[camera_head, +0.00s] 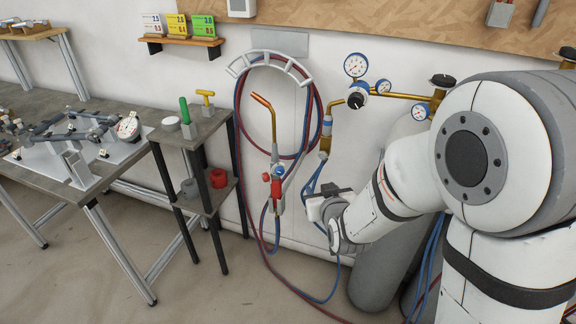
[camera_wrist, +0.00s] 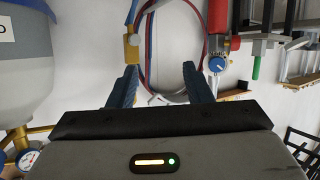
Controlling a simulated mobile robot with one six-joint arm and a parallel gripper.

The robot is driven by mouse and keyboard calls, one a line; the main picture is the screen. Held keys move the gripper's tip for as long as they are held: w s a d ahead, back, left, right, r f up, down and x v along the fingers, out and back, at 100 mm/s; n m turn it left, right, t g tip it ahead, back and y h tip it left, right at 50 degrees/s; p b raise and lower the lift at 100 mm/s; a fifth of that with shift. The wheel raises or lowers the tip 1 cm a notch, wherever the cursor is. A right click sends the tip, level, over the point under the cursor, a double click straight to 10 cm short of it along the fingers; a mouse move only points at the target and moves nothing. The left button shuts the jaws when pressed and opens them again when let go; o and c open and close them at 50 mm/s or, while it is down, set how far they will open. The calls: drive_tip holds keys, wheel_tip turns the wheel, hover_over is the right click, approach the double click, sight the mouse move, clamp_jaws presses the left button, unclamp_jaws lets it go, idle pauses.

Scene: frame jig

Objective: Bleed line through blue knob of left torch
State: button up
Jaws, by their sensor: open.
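In the wrist view the blue knob (camera_wrist: 217,64) has a white pointer and sits beside a red cylindrical part (camera_wrist: 218,18). My gripper (camera_wrist: 160,72) is open, with nothing between its blue fingers. The knob lies just right of the right finger there, apart from it in the picture. In the head view my wrist (camera_head: 328,208) is right of the torch and the fingertips are hard to make out.
Red and blue hoses (camera_head: 238,140) loop over a wall hanger (camera_head: 268,62) and run down to the floor. Pressure gauges (camera_head: 355,65) and brass piping are at right, above grey cylinders (camera_head: 378,275). A small shelf stand (camera_head: 200,135) is left of the torch.

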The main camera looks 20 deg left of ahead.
sight(280, 173)
drive_tip(key=s+a+f+n+t+y, duration=0.1)
drive_tip(key=s+a+n+t+y, duration=0.2)
drive_tip(key=a, duration=0.5)
drive_tip(key=shift+m+y, duration=0.3)
drive_tip(key=shift+m, duration=0.2)
drive_tip(key=p+x, duration=0.1)
drive_tip(key=x, duration=0.7)
drive_tip(key=shift+w+p, duration=0.3)
drive_tip(key=shift+w, duration=0.05)
